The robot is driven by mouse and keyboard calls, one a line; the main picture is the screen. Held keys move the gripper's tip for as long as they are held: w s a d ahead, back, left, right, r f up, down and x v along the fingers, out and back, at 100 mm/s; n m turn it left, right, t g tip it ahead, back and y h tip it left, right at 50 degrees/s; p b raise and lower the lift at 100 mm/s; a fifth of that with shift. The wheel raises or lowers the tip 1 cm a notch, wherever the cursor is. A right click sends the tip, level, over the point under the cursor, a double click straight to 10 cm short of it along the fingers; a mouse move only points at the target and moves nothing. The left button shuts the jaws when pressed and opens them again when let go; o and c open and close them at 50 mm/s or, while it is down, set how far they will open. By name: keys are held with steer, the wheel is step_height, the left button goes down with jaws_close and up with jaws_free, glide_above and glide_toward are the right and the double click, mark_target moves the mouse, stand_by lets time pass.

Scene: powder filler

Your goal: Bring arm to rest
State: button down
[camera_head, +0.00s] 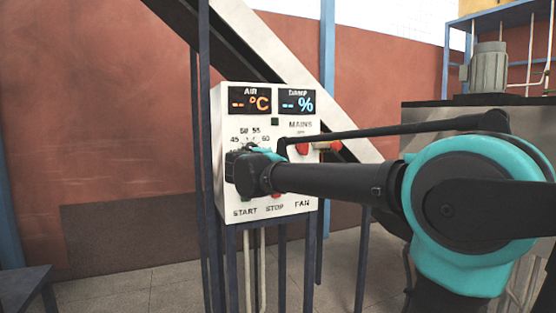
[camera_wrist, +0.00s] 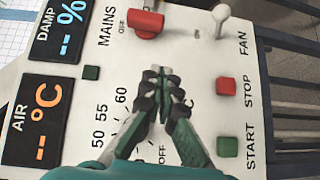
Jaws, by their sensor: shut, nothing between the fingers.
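My gripper (camera_head: 243,170) is in front of the white control panel (camera_head: 226,105), in its lower-left part. In the wrist view my gripper (camera_wrist: 163,78) has its fingers together with nothing held. The fingers cover much of the dial, with 50, 55, 60 and OFF readable around it. Whether the fingertips touch the panel I cannot tell. My arm stretches in from the right in the head view.
The panel has a red MAINS knob (camera_wrist: 147,23), a white FAN lever (camera_wrist: 221,18), a red STOP button (camera_wrist: 227,86) and a green START button (camera_wrist: 228,147). Both displays show dashes. Blue posts (camera_head: 205,240) stand close by. A motor (camera_head: 489,68) is at right.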

steer(key=s+d+f+m+g+y, duration=0.1)
steer(key=s+d+f+m+g, duration=0.3)
steer(key=f, duration=0.6)
steer(key=s+d+f+m+g, duration=0.1)
steer(key=s+d+f, duration=0.45)
steer(key=f, duration=0.45)
steer(key=s+d+f+m+g+y, duration=0.1)
steer(key=s+d+f+m+g, duration=0.3)
steer(key=f, duration=0.6)
steer(key=s+a+f+m+g+y, duration=0.2)
steer(key=s+f+y, duration=0.3)
steer(key=s+f, duration=1.3)
steer(key=shift+s+a+m+y, duration=0.4)
